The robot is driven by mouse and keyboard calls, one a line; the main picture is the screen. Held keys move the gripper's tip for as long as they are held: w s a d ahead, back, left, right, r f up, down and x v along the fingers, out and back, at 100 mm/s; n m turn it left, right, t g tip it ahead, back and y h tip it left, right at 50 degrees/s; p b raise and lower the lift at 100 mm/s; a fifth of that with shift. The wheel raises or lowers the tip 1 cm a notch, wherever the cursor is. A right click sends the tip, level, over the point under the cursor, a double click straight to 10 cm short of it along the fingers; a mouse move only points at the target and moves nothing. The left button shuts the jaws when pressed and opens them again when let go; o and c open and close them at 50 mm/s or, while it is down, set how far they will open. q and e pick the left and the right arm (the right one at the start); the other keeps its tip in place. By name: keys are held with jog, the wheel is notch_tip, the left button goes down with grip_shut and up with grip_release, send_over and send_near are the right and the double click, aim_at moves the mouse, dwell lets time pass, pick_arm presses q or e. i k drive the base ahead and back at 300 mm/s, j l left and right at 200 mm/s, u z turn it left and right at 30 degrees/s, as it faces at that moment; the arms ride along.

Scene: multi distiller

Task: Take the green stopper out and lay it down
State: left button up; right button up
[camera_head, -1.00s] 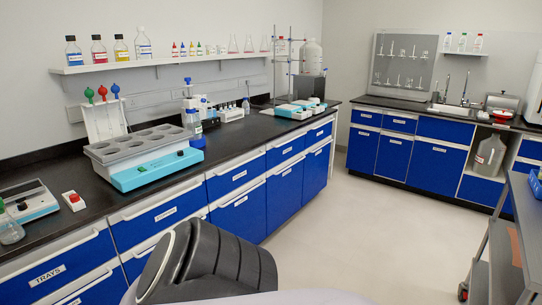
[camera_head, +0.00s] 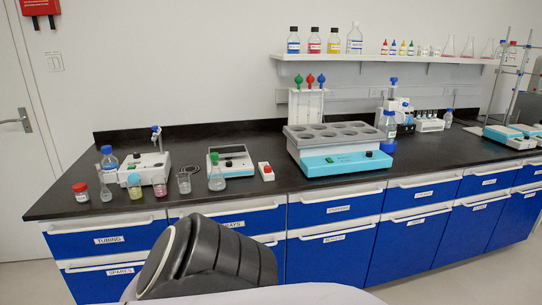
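A small clear flask (camera_head: 217,183) with a green stopper (camera_head: 214,158) in its neck stands upright on the black bench, left of the middle. Neither of my grippers is in view. A dark ribbed part, likely mine, shows at the bottom.
Small jars and beakers, including a red-capped jar (camera_head: 80,191), line the bench front near the flask. A white balance (camera_head: 231,158) stands behind it, a red-button box (camera_head: 266,171) to its right. A turquoise bath (camera_head: 345,164) stands further right.

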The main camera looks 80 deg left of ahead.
aim_at(215, 157)
jog(key=u, duration=3.4)
jog(key=i+l+u, duration=0.15)
jog(key=u, duration=0.3)
jog(key=i+l+u, duration=0.1)
jog(key=l+u, duration=0.2)
jog(key=u, duration=0.15)
jog(key=i+l+u, duration=0.2)
jog(key=l, duration=0.15)
jog(key=l+u, duration=0.2)
jog(key=l, duration=0.2)
jog(key=k, duration=0.05)
